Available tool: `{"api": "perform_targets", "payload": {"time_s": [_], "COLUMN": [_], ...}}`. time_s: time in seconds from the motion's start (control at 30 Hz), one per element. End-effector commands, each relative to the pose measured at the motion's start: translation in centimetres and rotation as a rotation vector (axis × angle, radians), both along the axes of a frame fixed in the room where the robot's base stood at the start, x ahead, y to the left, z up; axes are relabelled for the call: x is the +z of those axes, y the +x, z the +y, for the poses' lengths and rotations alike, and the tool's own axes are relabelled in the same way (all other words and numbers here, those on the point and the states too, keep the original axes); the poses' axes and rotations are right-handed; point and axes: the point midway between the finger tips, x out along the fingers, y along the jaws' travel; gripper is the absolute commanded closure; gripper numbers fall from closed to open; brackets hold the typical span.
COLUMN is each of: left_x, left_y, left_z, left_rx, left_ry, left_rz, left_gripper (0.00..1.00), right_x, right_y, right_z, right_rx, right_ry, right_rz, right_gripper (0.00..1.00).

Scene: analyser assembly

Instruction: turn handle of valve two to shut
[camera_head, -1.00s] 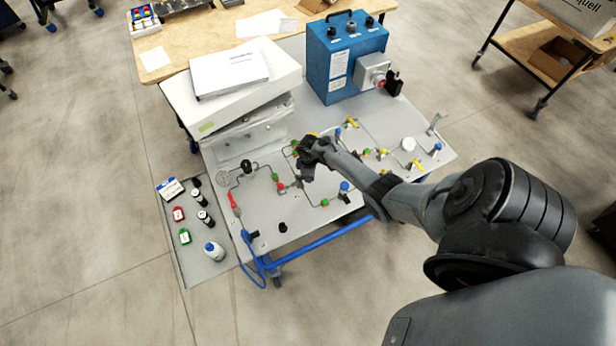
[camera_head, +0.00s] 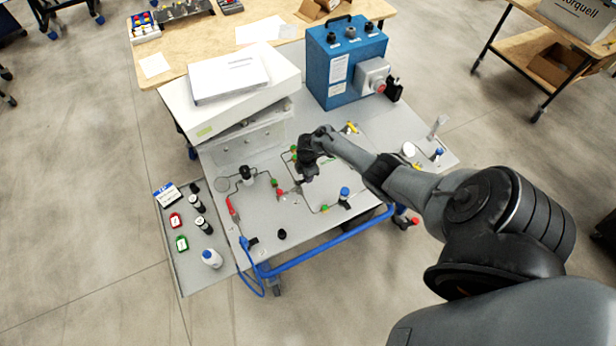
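A light grey panel (camera_head: 310,225) on a wheeled cart carries thin tubing and several small valves and fittings. A red handle (camera_head: 231,207) is at its left, a small green-and-red fitting (camera_head: 275,184) is left of centre, and a blue-topped part (camera_head: 345,192) is near the front. A yellow handle (camera_head: 351,127) is at the back. I cannot read which one is valve two. My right gripper (camera_head: 306,172) points down over the panel's middle, close to the tubing. Its dark fingers blend together, and it hides what is under it. My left gripper is not in view.
A blue box (camera_head: 340,75) with a grey side unit stands at the panel's back. A white case (camera_head: 230,100) is at the back left. A side tray (camera_head: 190,262) holds tags, dark vials and a white bottle (camera_head: 212,258). A blue rail (camera_head: 330,240) runs along the front.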

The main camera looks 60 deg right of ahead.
Motion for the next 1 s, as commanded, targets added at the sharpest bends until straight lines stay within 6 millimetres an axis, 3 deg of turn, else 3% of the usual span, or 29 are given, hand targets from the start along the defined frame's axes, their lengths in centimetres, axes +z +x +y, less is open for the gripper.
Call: {"api": "perform_targets", "payload": {"time_s": [0.4, 0.43, 0.57, 1.0], "left_x": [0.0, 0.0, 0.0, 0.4], "left_y": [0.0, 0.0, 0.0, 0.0], "left_z": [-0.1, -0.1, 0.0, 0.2], "left_rx": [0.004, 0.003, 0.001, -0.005], "left_ry": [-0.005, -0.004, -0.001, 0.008], "left_rz": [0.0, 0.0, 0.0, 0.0], "left_gripper": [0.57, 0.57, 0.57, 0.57], "right_x": [0.0, 0.0, 0.0, 1.0], "right_y": [0.0, 0.0, 0.0, 0.1], "right_z": [0.0, 0.0, 0.0, 0.0], "right_rx": [0.006, 0.005, 0.005, 0.006], "right_ry": [0.001, 0.001, 0.001, -0.001], "right_rz": [-0.001, -0.001, -0.001, -0.001], "right_gripper": [1.0, 0.79, 0.59, 0.57]}}
